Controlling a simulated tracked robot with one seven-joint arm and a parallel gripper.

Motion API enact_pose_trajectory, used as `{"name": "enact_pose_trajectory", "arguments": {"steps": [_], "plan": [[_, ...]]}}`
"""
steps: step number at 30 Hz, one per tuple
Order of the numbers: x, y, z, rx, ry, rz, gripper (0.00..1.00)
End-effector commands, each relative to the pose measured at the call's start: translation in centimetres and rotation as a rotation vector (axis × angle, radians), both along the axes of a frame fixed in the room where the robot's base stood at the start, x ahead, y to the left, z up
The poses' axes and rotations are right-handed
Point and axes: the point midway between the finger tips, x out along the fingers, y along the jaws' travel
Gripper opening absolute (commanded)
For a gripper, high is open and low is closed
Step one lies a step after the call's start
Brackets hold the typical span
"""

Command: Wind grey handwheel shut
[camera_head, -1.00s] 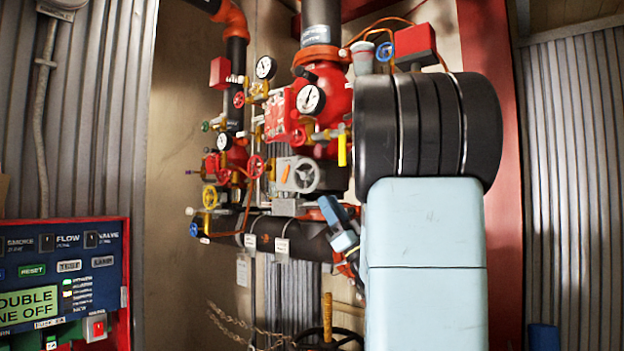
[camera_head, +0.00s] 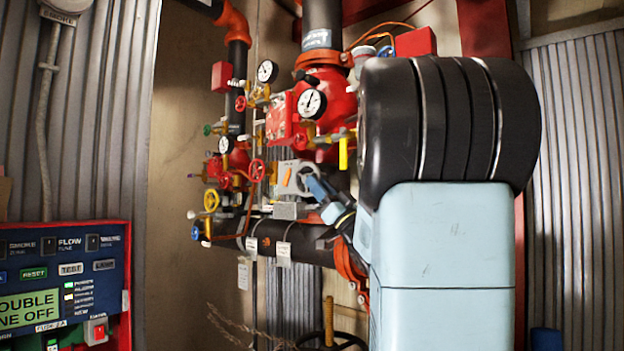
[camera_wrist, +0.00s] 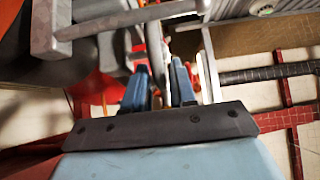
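The grey handwheel (camera_head: 299,177) sits on a grey valve body in the middle of the red pipework, beside a small orange marker (camera_head: 286,176). My gripper (camera_head: 312,182) reaches it from the lower right in the head view and covers part of its rim. In the wrist view, the two blue fingers of my gripper (camera_wrist: 160,90) stand apart, with a gap between them. Grey metal parts (camera_wrist: 125,18) lie just ahead of the fingertips. A narrow grey bar shows near the right finger; I cannot tell whether it touches.
Gauges (camera_head: 312,102), a red handwheel (camera_head: 257,170) and a yellow handwheel (camera_head: 211,200) crowd the left. A dark horizontal pipe (camera_head: 300,242) runs below. A control panel (camera_head: 65,280) stands at lower left. My arm hides the right side.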

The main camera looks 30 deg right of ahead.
Motion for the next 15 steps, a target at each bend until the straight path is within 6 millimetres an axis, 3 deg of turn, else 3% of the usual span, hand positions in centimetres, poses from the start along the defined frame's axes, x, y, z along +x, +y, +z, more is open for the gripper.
{"name": "enact_pose_trajectory", "arguments": {"steps": [6, 15], "plan": [[1.7, 0.6, 1.8, -0.001, 0.000, 0.001, 0.26], [2.2, 0.8, 2.4, 0.000, -0.001, 0.001, 0.26]]}}
